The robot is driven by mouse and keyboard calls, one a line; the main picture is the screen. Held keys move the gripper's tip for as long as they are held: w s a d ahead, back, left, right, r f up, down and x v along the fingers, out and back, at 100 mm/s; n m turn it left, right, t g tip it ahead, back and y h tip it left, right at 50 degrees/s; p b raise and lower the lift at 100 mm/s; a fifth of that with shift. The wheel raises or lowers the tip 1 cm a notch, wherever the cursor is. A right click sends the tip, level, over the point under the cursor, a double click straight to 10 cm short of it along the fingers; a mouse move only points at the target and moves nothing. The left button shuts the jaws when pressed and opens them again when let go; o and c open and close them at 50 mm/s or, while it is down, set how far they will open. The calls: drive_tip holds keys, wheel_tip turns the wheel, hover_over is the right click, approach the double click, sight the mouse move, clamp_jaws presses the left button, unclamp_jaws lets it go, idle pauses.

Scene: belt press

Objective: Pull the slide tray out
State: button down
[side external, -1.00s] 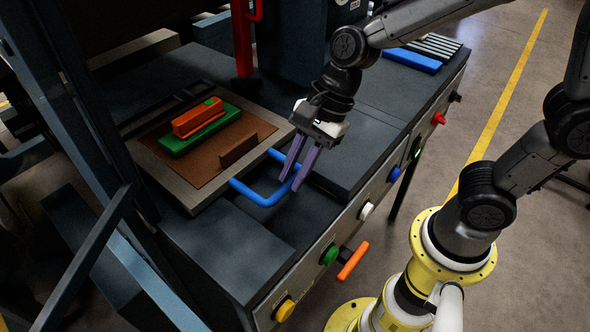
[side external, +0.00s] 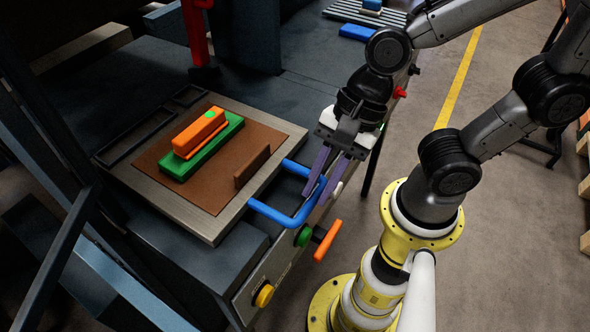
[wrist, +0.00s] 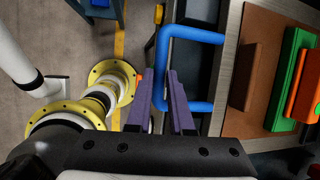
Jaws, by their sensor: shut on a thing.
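The slide tray (side external: 150,185) is a metal-framed plate with a brown surface, lying in the bench top. Its blue U-shaped handle (side external: 272,214) reaches to the bench's front edge. My gripper (side external: 316,198) has its two purple fingers around the handle's outer bar and is shut on it. In the wrist view, the blue handle (wrist: 198,35) passes between the fingers of my gripper (wrist: 157,80), which hide part of it. An orange block (side external: 200,130) on a green base (side external: 180,167) sits on the tray, beside a small brown upright strip (side external: 252,166).
The bench front carries a green button (side external: 303,237), a yellow button (side external: 264,295) and an orange lever (side external: 328,240) just below the handle. A red post (side external: 196,35) stands behind the tray. Dark frame beams stand at left. Open floor (side external: 490,215) lies to the right.

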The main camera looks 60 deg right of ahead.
drive_tip(key=shift+s+f, duration=0.15)
drive_tip(key=shift+s, duration=0.1)
drive_tip(key=c, duration=0.8)
unclamp_jaws()
drive_tip(key=shift+w, duration=0.1)
drive_tip(key=shift+d+r, duration=0.1)
drive_tip(key=shift+r, duration=0.35)
drive_tip(key=v, duration=1.3)
